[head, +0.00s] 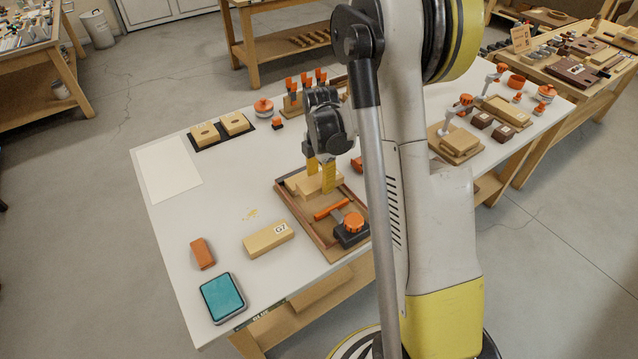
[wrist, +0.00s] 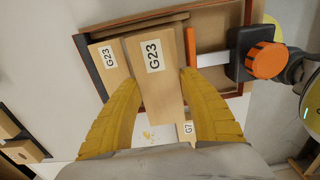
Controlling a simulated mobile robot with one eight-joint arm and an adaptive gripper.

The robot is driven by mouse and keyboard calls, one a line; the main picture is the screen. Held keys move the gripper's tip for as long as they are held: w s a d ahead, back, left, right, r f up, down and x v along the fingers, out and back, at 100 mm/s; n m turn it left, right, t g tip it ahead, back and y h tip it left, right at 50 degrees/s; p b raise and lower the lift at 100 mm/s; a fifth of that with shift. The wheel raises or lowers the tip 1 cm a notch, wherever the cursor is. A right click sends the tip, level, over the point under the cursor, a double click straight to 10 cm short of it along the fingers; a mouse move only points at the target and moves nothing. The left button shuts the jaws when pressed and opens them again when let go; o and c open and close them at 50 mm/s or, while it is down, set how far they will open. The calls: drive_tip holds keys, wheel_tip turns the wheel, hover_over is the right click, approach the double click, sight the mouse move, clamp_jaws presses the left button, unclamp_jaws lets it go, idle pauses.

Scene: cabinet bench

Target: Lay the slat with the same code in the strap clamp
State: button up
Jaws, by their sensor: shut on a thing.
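My gripper (head: 320,182) is shut on a pale wooden slat. In the wrist view the held slat (wrist: 160,95) reads G23 and lies between the two yellow fingers. It is over the strap clamp, a brown wooden frame (head: 289,209) with an orange bar and an orange knob (wrist: 265,60) on a black block. A second pale piece (wrist: 108,57), also marked G23, lies inside the frame beside the held slat. I cannot tell whether the held slat touches the clamp. Another slat, marked G7 (head: 268,239), lies on the table in front; it also shows partly hidden in the wrist view (wrist: 187,135).
A brown block (head: 202,253) and a teal-topped case (head: 222,298) lie at the front left. A white sheet (head: 168,170) and two blocks on a dark tray (head: 204,134) are at the back left. My arm hides part of the table's middle.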

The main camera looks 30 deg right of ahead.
sight(321, 199)
drive_tip(key=shift+d+f+b, duration=0.1)
drive_tip(key=shift+f+b, duration=0.2)
drive_tip(key=shift+f, duration=0.2)
drive_tip(key=shift+f+b, duration=1.1)
drive_tip(key=shift+f, duration=0.75)
drive_tip(key=shift+f+b, duration=0.5)
drive_tip(key=shift+b, duration=0.5)
idle(0.9)
drive_tip(key=o, duration=1.3)
drive_tip(key=shift+o, duration=0.6)
drive_tip(key=shift+r, duration=0.1)
drive_tip(key=shift+o, duration=0.4)
drive_tip(key=shift+r+p, duration=1.6)
drive_tip(key=shift+r, duration=0.75)
drive_tip(key=shift+r+p, duration=0.65)
drive_tip(key=shift+r, duration=0.45)
